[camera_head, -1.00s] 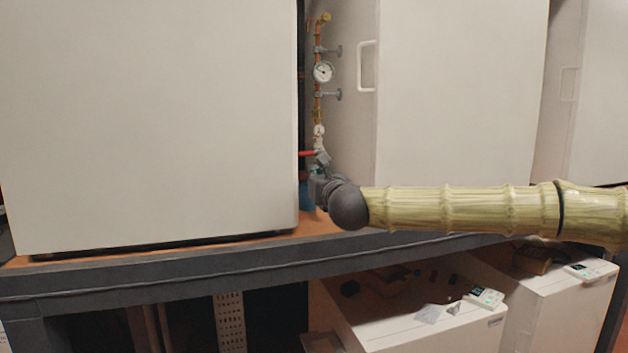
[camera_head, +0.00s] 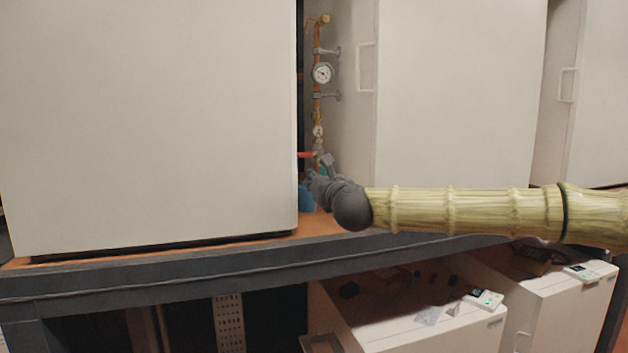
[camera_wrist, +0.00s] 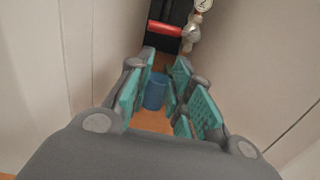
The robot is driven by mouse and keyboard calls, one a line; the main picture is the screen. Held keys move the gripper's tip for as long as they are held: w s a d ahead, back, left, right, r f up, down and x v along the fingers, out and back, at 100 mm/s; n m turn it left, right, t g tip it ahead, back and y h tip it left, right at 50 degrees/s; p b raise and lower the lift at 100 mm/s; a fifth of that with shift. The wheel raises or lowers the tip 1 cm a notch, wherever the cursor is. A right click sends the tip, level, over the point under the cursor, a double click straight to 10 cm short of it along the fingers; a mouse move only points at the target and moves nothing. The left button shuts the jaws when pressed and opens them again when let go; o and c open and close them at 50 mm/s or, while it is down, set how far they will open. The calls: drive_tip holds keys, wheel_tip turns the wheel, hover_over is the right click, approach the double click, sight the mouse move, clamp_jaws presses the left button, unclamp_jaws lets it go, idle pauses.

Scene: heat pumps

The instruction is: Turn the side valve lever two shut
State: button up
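A red valve lever (camera_head: 306,155) sits low on the copper pipe line, in the gap between two white cabinets. It lies about level and points left, across the pipe. In the wrist view the red lever (camera_wrist: 165,28) shows at the top, beyond my fingertips, joined to a pale metal valve body (camera_wrist: 191,32). My gripper (camera_head: 320,167) is just below and right of the lever. In the wrist view my gripper (camera_wrist: 162,75) is open, teal pads apart, with nothing held between them. The lever's number is not visible.
White cabinets stand left (camera_head: 150,120) and right (camera_head: 460,95) of the narrow gap. A pressure gauge (camera_head: 322,74) is higher on the pipe. A blue cylinder (camera_wrist: 155,92) stands below and beyond my fingers. White units (camera_head: 430,325) are under the shelf (camera_head: 150,272).

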drive_tip(key=d+b+v, duration=0.2)
drive_tip(key=b+v, duration=0.3)
drive_tip(key=v, duration=1)
drive_tip(key=shift+w+r, duration=0.3)
drive_tip(key=shift+r, duration=0.1)
drive_tip(key=shift+a, duration=0.1)
idle(0.4)
